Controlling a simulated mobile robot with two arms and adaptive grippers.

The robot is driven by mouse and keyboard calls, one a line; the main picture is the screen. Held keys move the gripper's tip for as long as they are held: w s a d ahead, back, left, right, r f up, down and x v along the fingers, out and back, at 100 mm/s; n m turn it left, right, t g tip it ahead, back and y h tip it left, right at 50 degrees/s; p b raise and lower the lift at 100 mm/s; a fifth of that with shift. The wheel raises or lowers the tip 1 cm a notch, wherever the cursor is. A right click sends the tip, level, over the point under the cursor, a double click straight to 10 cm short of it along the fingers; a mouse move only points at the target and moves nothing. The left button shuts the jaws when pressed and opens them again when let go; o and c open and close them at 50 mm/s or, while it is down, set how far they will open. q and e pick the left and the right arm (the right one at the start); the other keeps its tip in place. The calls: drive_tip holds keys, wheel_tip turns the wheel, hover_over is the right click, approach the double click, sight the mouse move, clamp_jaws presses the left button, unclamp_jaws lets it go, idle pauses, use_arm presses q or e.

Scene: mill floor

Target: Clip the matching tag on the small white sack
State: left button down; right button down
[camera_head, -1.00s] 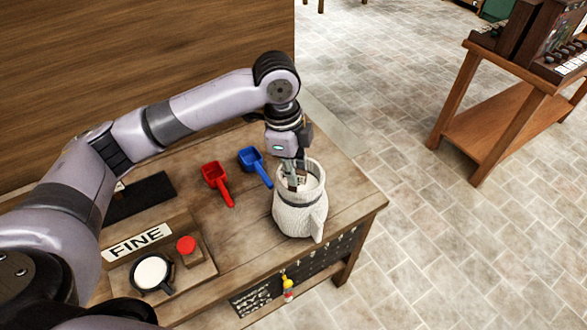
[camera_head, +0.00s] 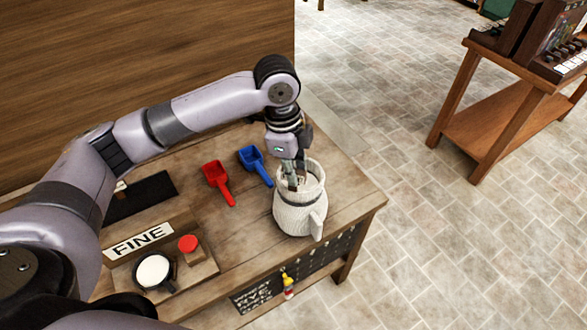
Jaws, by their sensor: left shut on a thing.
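The small white sack (camera_head: 297,215) stands upright and open-topped near the right end of the wooden table. A pale flap hangs at its right side. My left gripper (camera_head: 293,182) points down at the sack's mouth, its fingertips at the rim and partly inside. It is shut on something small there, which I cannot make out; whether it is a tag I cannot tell. My right gripper is not in view.
A red scoop (camera_head: 217,180) and a blue scoop (camera_head: 254,163) lie left of the sack. A "FINE" sign (camera_head: 139,241), a red button (camera_head: 188,243) and a round dish of white powder (camera_head: 153,270) are at the front left. A wooden stand (camera_head: 500,125) is far right, across open floor.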

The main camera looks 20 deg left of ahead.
use_arm(q)
drive_tip(key=shift+f, duration=0.15)
drive_tip(key=shift+f, duration=1.75)
drive_tip(key=c, duration=1.5)
unclamp_jaws()
drive_tip(key=shift+r, duration=0.15)
drive_tip(key=r, duration=0.4)
drive_tip(key=a+r, duration=0.1)
drive_tip(key=r, duration=0.6)
drive_tip(key=shift+s+a+r, duration=0.15)
drive_tip(key=shift+a+r, duration=0.05)
drive_tip(key=shift+r, duration=0.15)
